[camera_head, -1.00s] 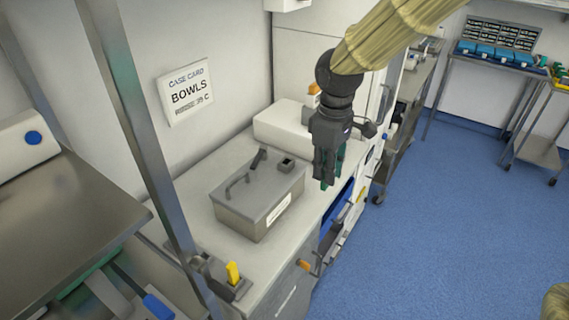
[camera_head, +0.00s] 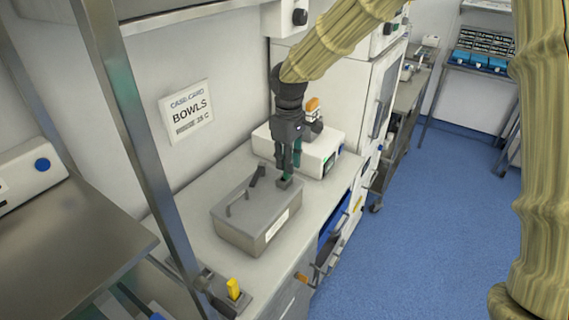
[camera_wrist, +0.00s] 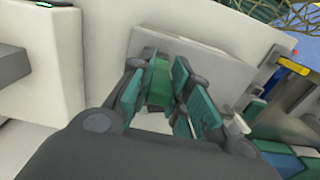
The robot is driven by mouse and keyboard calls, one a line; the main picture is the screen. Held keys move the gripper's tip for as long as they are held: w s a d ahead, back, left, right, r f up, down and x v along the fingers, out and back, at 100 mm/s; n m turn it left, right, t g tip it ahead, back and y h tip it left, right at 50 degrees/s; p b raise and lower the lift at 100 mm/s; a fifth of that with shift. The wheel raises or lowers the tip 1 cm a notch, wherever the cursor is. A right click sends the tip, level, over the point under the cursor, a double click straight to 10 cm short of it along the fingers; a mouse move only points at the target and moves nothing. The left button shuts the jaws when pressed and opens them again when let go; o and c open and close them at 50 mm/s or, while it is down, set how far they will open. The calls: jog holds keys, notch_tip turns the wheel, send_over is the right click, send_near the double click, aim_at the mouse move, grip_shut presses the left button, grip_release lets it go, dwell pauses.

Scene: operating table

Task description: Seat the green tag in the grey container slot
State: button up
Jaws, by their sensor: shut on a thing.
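The grey container (camera_head: 250,226) stands on the counter, with a handle on its lid. Its slot block (camera_head: 284,184) sits at the lid's back right corner. My gripper (camera_head: 288,174) points down just above this block; its fingertips overlap the block's top in the head view. In the wrist view the gripper (camera_wrist: 160,108) is shut on the green tag (camera_wrist: 159,82), which shows between the teal finger pads. The tag's lower end is hidden, and I cannot tell whether it touches the slot.
A white device (camera_head: 322,150) stands close behind the gripper on the counter. A "BOWLS" case card (camera_head: 188,110) hangs on the wall. A metal post (camera_head: 150,150) rises left of the container. A yellow-tabbed piece (camera_head: 233,288) lies at the counter's front. Free counter lies right of the container.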

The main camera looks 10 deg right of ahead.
jog(key=shift+w+a+f+p, duration=0.1)
jog(key=shift+w+f+p, duration=0.2)
jog(key=shift+f, duration=0.3)
jog(key=shift+w+a+f+p, duration=0.1)
jog(key=shift+w+f+p, duration=0.15)
jog(key=shift+f+p, duration=0.25)
jog(key=shift+w+a+f+p, duration=0.1)
jog(key=shift+w+f+p, duration=0.15)
jog(key=shift+f, duration=0.45)
jog(key=o, duration=0.9)
jog(key=shift+c, duration=0.2)
notch_tip(320, 180, up, 12)
jog(key=b, duration=0.3)
